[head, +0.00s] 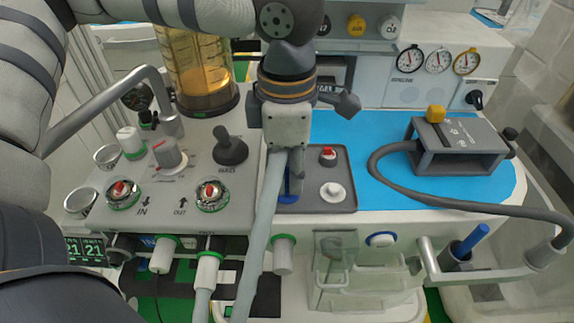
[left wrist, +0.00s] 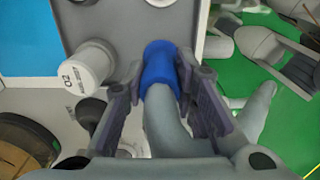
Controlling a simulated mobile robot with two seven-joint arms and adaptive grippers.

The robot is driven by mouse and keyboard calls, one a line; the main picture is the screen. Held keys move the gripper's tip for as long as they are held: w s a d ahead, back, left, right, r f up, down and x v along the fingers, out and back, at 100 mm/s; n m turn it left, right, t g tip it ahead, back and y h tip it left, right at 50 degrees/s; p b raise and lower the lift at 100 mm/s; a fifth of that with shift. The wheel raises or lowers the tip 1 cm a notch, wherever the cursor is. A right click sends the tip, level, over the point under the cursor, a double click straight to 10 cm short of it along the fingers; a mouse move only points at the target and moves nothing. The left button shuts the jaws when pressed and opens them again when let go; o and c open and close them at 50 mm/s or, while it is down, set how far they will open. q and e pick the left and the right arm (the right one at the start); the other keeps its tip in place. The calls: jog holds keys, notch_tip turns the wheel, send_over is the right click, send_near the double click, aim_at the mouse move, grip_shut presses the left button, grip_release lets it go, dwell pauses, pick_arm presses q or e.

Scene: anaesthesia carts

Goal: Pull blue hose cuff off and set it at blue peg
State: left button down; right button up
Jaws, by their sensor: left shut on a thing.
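My left gripper (head: 289,178) points down over the grey tray (head: 348,165) on the cart top. In the left wrist view, its two fingers (left wrist: 160,95) are shut around the blue cuff (left wrist: 160,66) at the end of a pale grey hose (left wrist: 163,125). The hose (head: 259,240) hangs from the gripper past the cart's front edge in the head view. A blue piece (head: 289,196) shows under the gripper at the tray's left; whether it is cuff or peg I cannot tell. My right gripper is not in view.
A red-topped peg (head: 328,155) and a white peg (head: 332,191) stand on the tray. A blue mat (head: 345,125) lies behind and right, with a grey device (head: 457,145) and its hose. A control panel (head: 150,205) is left. Several white hose fittings line the front.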

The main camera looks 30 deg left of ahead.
aim_at(287, 163)
pick_arm(q)
jog(key=shift+f, duration=1)
jog(key=c, duration=1.2)
grip_release()
notch_tip(287, 163, up, 12)
jog(key=shift+s+r, duration=0.1)
